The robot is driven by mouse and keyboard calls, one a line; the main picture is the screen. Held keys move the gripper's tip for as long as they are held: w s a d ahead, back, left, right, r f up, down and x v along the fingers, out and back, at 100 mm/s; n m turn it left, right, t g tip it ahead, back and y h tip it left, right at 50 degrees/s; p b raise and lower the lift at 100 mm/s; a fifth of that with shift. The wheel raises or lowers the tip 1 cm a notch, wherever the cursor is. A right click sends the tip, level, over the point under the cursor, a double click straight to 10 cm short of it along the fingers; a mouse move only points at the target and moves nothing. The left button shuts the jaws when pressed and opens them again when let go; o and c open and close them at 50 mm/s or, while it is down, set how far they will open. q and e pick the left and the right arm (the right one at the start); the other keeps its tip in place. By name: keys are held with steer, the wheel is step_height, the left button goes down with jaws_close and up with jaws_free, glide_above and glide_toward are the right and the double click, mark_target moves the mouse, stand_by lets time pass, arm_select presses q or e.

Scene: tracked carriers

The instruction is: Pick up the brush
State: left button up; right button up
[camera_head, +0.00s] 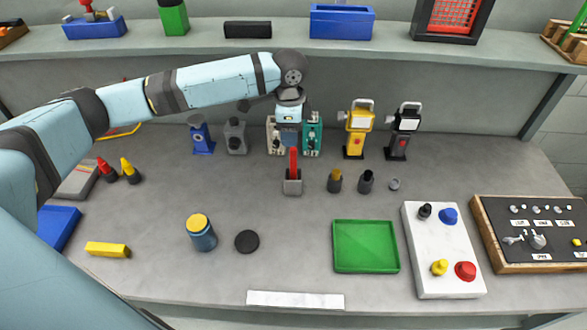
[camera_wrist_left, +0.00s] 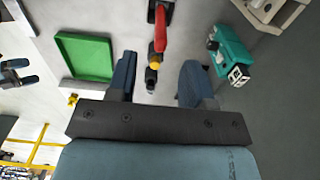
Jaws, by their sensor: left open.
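In the left wrist view the red handle (camera_wrist_left: 161,32) lies ahead of the gap between my fingers. My left gripper (camera_head: 290,142) points down behind and above the handle, apart from it; its fingers are hard to make out there. In the left wrist view my left gripper (camera_wrist_left: 158,78) is open, with nothing between its fingers.
A teal device (camera_head: 313,134) and a beige one (camera_head: 274,135) flank my gripper. A green tray (camera_head: 366,246) lies front right. The bench before the holder is fairly clear.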

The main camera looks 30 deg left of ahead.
mark_target(293, 150)
arm_select(q)
steer(key=shift+w+f, duration=0.1)
steer(key=shift+f, duration=0.6)
steer(key=shift+d+f, duration=0.15)
steer(key=shift+f, duration=0.2)
steer(key=f, duration=0.3)
steer(key=shift+w+d+f+p, duration=0.2)
steer(key=shift+f+p, duration=0.1)
steer(key=shift+p, duration=0.1)
steer(key=shift+f, duration=0.4)
arm_select(e)
steer(key=shift+w+d+r, duration=0.1)
steer(key=shift+w+r, duration=0.3)
steer(key=shift+r, duration=0.35)
arm_select(q)
jaws_close()
arm_select(e)
steer(key=shift+s+f, duration=0.1)
steer(key=shift+f, duration=0.05)
